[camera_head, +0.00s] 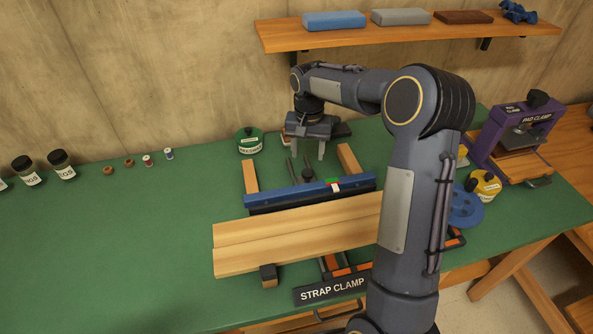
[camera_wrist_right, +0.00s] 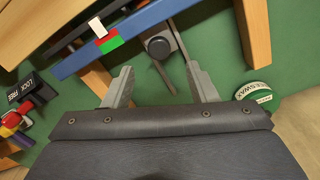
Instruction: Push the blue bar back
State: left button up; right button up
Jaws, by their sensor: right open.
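The blue bar (camera_head: 290,198) lies across two wooden rails on the green bench, behind the pale wooden boards (camera_head: 290,241). A green patch and a white pointer with red show near the bar's middle. The bar also shows in the right wrist view (camera_wrist_right: 75,63), with the green patch (camera_wrist_right: 112,43) on it. My right gripper (camera_head: 307,153) is open and empty, pointing down at the far side of the bar. In the right wrist view its spread fingers (camera_wrist_right: 162,84) sit on either side of a dark rod with a black knob (camera_wrist_right: 158,44). Contact cannot be told. My left gripper is out of view.
A green-lidded tin (camera_head: 249,142) stands left of my right gripper. A strap clamp sign (camera_head: 331,289) is at the front. A purple pad clamp (camera_head: 518,130) and yellow tin (camera_head: 486,186) stand right. A shelf (camera_head: 400,36) hangs above. The bench's left is mostly clear.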

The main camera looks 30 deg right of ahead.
aim_at(308, 171)
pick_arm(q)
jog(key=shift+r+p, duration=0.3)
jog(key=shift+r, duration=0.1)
pick_arm(e)
notch_tip(308, 171, down, 7)
jog(key=shift+s, duration=0.1)
jog(key=shift+c, duration=0.4)
